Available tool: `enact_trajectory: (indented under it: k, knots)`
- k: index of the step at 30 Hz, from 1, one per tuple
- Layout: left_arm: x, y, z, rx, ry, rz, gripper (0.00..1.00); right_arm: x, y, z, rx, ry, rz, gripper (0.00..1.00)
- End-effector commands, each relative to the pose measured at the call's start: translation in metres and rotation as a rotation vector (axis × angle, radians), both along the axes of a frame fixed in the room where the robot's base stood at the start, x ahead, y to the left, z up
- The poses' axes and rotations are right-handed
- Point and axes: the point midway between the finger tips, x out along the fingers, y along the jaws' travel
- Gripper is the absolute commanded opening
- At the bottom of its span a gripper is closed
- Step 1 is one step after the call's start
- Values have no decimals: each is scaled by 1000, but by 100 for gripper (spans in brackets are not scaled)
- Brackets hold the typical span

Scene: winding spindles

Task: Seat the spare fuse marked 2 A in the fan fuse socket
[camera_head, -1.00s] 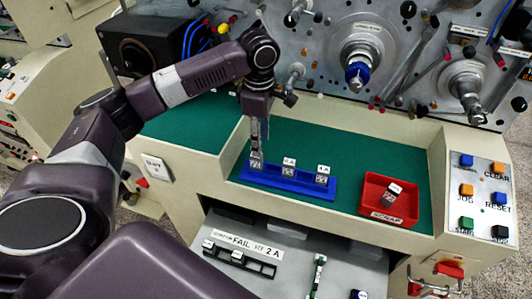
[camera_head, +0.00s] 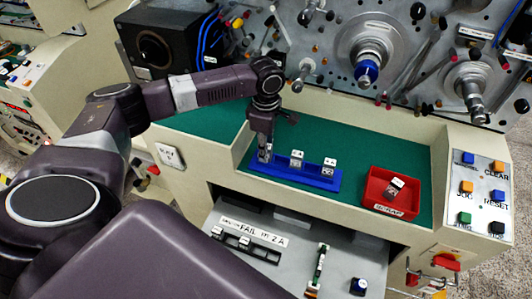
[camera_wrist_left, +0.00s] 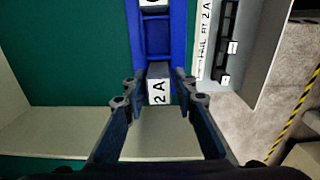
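The fuse marked 2 A (camera_wrist_left: 159,90) stands at the end of the blue rack (camera_wrist_left: 164,38) in the left wrist view. My left gripper (camera_wrist_left: 158,84) has one finger on each side of it; the fingers are apart and appear not to be pressed on it. In the head view my left gripper (camera_head: 264,153) is down at the rack's left end and mostly hides that fuse. Two more fuses stand in the rack, one in the middle (camera_head: 297,159) and one at the right (camera_head: 329,167). The black socket strip (camera_head: 263,253) lies in the open drawer, with white-topped fuses at its left and middle.
A label reading FAIL, FIT 2 A (camera_head: 252,231) lies behind the strip. A red scrap tray (camera_head: 389,208) holds a fuse on the green mat (camera_head: 350,153). A control panel (camera_head: 480,210) stands at right. The drawer also holds a dark knob (camera_head: 358,287).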

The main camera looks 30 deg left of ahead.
Motion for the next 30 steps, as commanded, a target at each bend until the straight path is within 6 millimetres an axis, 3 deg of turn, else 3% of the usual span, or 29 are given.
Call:
enact_trajectory:
  k: [1, 6, 20, 26, 30]
  knots:
    - [0, 0, 0, 0, 0, 0, 18, -5, 0, 0, -1, 7, 0, 41]
    - [0, 0, 0, 0, -1, 0, 0, -20, 0, -1, -2, 28, 0, 41]
    - [1, 0, 10, -1, -2, 1, 0, -19, -1, -4, -3, 27, -1, 41]
    - [2, 0, 41, -2, -7, 1, 0, -14, -1, -13, -2, 20, -1, 41]
    - [2, 0, 80, -2, -9, 1, 0, -14, -1, -22, -2, 20, -1, 41]
